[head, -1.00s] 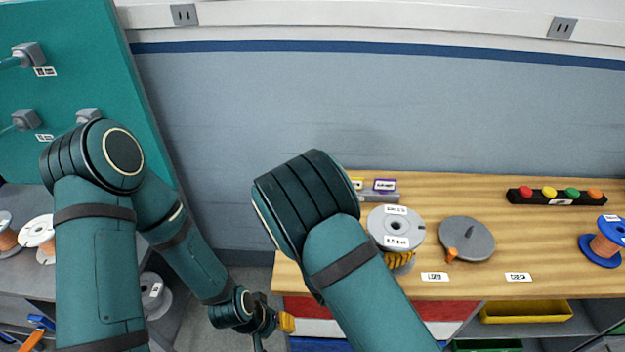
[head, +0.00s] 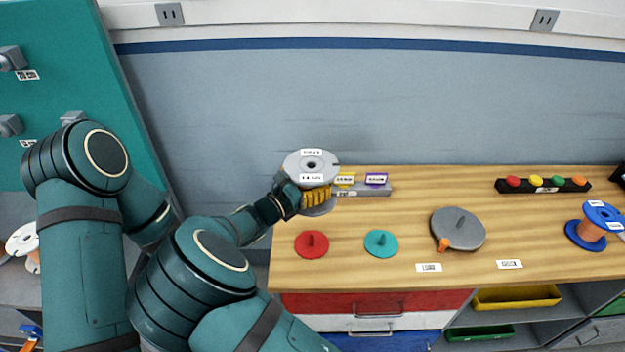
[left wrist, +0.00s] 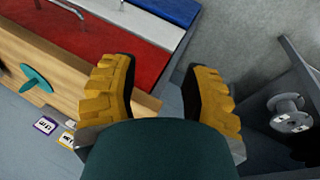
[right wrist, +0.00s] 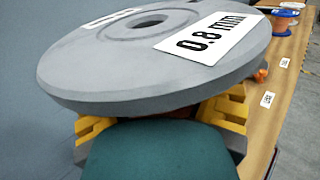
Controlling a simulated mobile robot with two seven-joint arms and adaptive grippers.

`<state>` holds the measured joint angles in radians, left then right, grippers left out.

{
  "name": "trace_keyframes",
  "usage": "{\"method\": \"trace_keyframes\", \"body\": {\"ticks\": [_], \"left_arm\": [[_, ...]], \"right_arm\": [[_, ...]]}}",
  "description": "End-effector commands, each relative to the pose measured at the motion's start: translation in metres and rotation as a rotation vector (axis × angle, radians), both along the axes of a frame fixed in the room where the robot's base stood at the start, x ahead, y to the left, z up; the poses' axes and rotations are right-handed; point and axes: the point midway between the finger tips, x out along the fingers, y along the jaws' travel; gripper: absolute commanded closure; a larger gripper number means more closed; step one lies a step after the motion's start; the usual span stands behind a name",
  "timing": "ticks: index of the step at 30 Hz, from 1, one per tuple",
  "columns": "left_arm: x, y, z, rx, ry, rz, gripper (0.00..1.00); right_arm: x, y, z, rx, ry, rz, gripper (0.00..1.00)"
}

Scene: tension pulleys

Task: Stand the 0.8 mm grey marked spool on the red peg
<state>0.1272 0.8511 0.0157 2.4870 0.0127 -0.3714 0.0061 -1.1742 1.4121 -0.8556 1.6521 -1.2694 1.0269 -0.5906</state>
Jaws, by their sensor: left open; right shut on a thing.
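The grey spool (head: 297,160) is held with its axis near vertical; its label reads 0.8 mm in the right wrist view (right wrist: 150,75). My right gripper (head: 312,195) is shut on it between the two flanges, at the bench's left end. The red peg (head: 312,243), a red disc with a short upright post, stands on the bench in front of and below the spool, and is empty. Whether the spool's lower flange touches anything is unclear. My left gripper (left wrist: 165,88) is open and empty in its wrist view; in the head view it is hidden.
A teal peg (head: 381,243) stands right of the red one. Behind are yellow and purple tags on a grey block (head: 365,190). A grey disc with an orange pointer (head: 458,229), a button bar (head: 540,189) and a blue spool (head: 600,213) are further right.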

Motion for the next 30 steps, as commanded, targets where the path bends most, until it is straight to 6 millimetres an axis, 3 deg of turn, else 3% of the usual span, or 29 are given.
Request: {"method": "trace_keyframes", "body": {"ticks": [18, 30], "left_arm": [[-0.014, -0.002, -0.042, -0.007, 0.03, -0.024, 0.53], [-0.016, -0.003, -0.046, -0.008, 0.035, -0.027, 0.53]], "right_arm": [[0.0, 0.0, -0.051, -0.002, -0.004, 0.0, 0.73], [0.0, 0.0, -0.057, -0.001, -0.004, 0.0, 0.73]]}}
